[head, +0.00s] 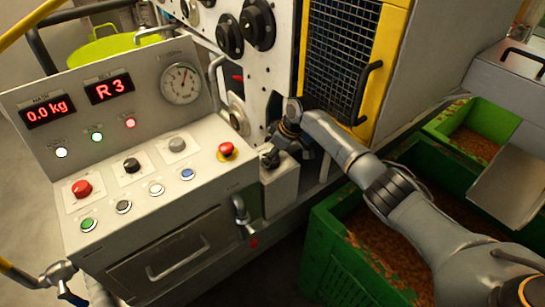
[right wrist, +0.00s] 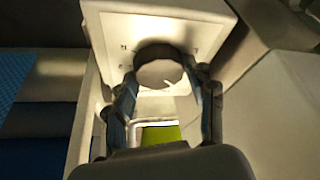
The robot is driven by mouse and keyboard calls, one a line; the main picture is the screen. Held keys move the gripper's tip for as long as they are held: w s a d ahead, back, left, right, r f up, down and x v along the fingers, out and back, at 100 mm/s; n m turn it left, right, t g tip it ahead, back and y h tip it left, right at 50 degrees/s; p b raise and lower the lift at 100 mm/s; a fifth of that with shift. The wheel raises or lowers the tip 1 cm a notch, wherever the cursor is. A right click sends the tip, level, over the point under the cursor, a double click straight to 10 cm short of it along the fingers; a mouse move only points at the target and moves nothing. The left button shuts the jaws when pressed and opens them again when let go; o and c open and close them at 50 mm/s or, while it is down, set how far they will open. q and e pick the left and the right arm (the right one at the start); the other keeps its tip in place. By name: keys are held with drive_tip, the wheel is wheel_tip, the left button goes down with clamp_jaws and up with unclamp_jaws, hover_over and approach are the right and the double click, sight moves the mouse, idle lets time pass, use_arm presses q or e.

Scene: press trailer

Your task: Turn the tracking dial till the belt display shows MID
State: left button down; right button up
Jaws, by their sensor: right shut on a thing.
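The belt display (head: 109,88) on the sloped console panel reads "R 3" in red. The tracking dial (right wrist: 160,70) is a round grey knob on a pale box face with small marks around it. In the head view its box (head: 281,188) stands right of the console, and the dial is largely hidden by my gripper. My right gripper (right wrist: 163,78) is shut on the dial, one finger on each side. It also shows in the head view (head: 277,150), reaching in from the right. My left gripper is in neither view.
The console has several buttons, a red emergency knob (head: 227,150) and a round gauge (head: 181,83). A yellow-framed mesh guard (head: 371,60) stands behind my right arm. Green crates (head: 340,270) of brown material lie below it.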

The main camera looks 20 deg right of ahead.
idle(0.3)
drive_tip(key=o, duration=1.2)
drive_tip(key=shift+c, duration=0.2)
